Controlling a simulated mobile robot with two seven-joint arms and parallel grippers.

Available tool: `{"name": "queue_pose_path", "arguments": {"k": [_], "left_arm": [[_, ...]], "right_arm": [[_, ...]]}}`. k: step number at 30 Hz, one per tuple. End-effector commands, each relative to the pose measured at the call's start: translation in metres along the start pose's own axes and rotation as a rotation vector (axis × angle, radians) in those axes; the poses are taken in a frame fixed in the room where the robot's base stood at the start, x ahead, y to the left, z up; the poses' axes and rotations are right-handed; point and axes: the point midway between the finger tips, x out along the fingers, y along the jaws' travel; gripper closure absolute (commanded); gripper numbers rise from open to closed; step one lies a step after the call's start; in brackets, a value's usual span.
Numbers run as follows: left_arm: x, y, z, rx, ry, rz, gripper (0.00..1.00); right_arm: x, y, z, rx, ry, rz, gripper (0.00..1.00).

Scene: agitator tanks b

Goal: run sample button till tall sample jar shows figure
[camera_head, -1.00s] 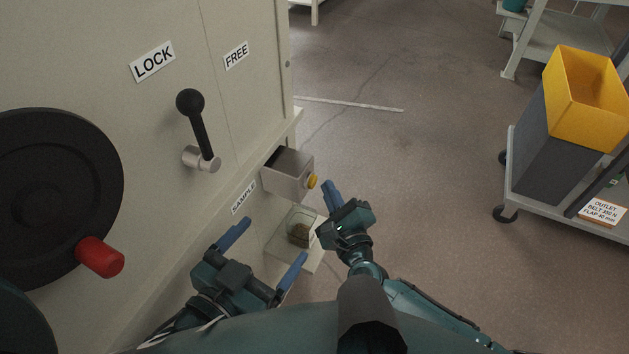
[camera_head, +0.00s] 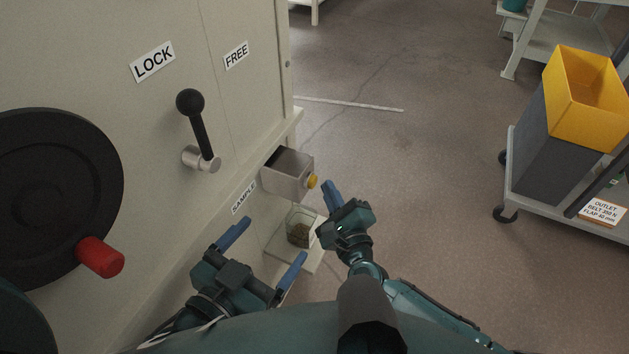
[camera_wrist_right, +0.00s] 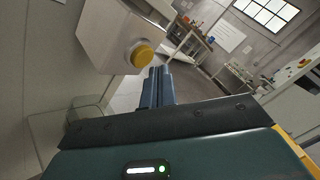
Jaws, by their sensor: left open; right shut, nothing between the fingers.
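The sample button (camera_head: 312,181) is yellow and round, on the end of a grey box that sticks out of the cabinet; it also shows in the right wrist view (camera_wrist_right: 142,55). A clear jar (camera_head: 300,228) with brown-green material low inside stands below the box; no figure can be read on it. My right gripper (camera_head: 329,191) is shut and empty, its fingertips close to the button; in the wrist view (camera_wrist_right: 158,72) they lie just below and right of it. I cannot tell whether they touch. My left gripper (camera_head: 265,250) is open and empty, left of the jar.
A SAMPLE label (camera_head: 243,198) is on the cabinet by the box. Above it are a black-knobbed lever (camera_head: 198,130), LOCK and FREE labels, and a black wheel (camera_head: 50,190) with a red handle (camera_head: 100,257). A trolley with a yellow-topped bin (camera_head: 590,95) stands right; floor between is clear.

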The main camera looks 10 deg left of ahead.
Motion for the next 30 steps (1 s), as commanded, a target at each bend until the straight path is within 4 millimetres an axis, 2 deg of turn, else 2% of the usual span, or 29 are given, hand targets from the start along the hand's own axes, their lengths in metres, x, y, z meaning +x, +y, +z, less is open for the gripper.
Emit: {"name": "queue_pose_path", "arguments": {"k": [30], "left_arm": [[0.0005,0.0006,0.0036,0.000,0.000,0.000,0.13]], "right_arm": [[0.0085,0.0064,0.0064,0.001,0.000,0.000,1.00]]}}
